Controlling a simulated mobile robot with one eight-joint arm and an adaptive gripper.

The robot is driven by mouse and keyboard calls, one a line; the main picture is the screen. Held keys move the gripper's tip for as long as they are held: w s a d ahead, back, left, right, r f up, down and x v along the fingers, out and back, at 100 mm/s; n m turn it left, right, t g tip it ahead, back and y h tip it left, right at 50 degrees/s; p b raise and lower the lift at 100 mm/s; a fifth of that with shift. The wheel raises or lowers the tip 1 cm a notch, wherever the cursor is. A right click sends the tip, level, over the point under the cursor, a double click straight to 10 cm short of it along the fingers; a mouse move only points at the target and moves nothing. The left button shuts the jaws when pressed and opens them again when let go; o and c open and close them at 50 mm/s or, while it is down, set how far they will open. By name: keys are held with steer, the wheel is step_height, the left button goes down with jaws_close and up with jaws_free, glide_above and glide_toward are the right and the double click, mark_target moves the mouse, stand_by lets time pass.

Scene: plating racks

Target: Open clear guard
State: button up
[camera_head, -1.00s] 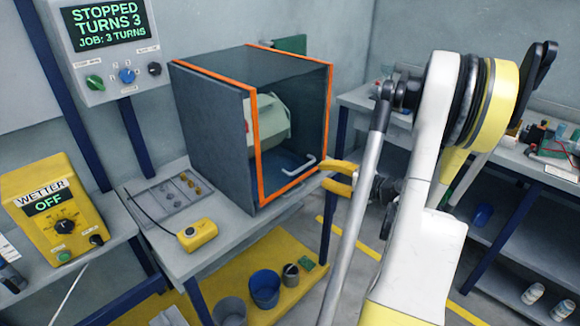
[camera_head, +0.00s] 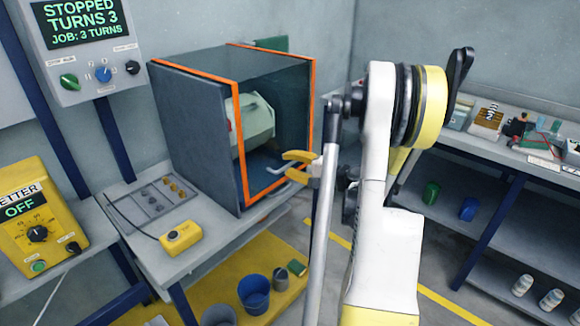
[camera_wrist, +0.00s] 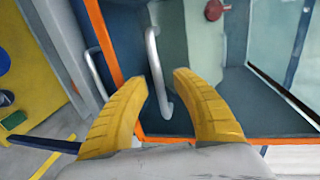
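The clear guard (camera_head: 291,105) is an orange-framed see-through panel on the front of the dark box, and it appears closed. Its pale bar handle (camera_head: 273,171) is low on the panel and partly hidden by my gripper (camera_head: 287,162). My gripper is open, its yellow fingers pointing left at the handle. In the wrist view, the handle (camera_wrist: 156,72) stands upright in the gap between the fingertips (camera_wrist: 162,78). I cannot tell whether either finger touches it. A pale green barrel (camera_head: 252,122) sits behind the guard.
The display (camera_head: 80,22) reads STOPPED, TURNS 3. A yellow pendant (camera_head: 181,237) lies on the bench (camera_head: 215,252) in front of the box. The yellow wetter box (camera_head: 36,215) reads OFF. Buckets (camera_head: 254,292) stand below. Another bench (camera_head: 490,152) is at right.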

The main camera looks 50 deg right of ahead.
jaws_close()
steer(key=shift+r, duration=0.1)
